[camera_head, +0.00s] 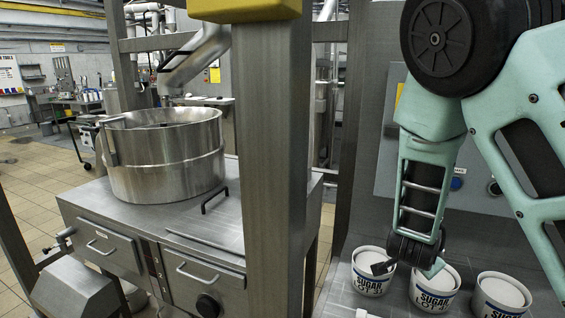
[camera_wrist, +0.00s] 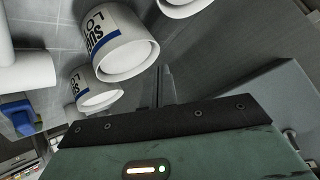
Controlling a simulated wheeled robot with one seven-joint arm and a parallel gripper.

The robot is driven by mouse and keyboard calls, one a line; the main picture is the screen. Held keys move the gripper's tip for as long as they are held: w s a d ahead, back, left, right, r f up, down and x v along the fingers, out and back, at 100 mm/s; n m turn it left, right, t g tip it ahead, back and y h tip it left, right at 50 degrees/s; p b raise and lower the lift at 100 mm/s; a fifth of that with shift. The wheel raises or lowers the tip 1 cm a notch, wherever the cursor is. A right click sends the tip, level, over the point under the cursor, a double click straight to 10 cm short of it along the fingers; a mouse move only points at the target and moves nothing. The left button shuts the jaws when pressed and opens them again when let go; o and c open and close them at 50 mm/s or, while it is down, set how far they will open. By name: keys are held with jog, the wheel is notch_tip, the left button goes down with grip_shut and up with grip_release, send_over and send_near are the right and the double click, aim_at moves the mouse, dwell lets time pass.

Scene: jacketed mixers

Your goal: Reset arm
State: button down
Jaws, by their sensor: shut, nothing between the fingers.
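My arm comes down from the upper right in the head view, and its lower end hangs just above and behind white sugar buckets. My gripper (camera_wrist: 162,86) shows in the wrist view with its two thin dark fingers close together, shut and empty. The buckets read "SUGAR LOT" and stand in a row: a left one (camera_head: 371,283), a middle one (camera_head: 434,299) and a right one (camera_head: 500,303). The fingertips are hard to make out in the head view.
A steel mixer bowl (camera_head: 164,172) stands on a metal cabinet (camera_head: 95,190) at left. A thick steel post (camera_head: 275,160) rises between it and my arm. A grey panel with a blue button (camera_head: 456,183) is behind the arm. Tiled floor is open at far left.

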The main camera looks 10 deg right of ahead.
jog(key=s+a+r+n+g+y, duration=0.1)
jog(key=s+a+n+y, duration=0.4)
jog(key=a, duration=0.6)
jog(key=s+a+r+n+g+y, duration=0.2)
jog(key=s+a+n+y, duration=0.3)
jog(key=a, duration=0.7)
jog(key=s+a+r+n+g+h, duration=0.1)
jog(key=s+r+n, duration=0.2)
jog(key=s+n, duration=0.3)
jog(key=s+a+r+n+g+h, duration=0.1)
jog(key=s+r+n+g, duration=0.1)
jog(key=s+n, duration=0.4)
jog(key=s+r, duration=0.1)
jog(key=s, duration=0.3)
jog(key=shift+a+n+g, duration=0.2)
jog(key=shift+n+g, duration=0.1)
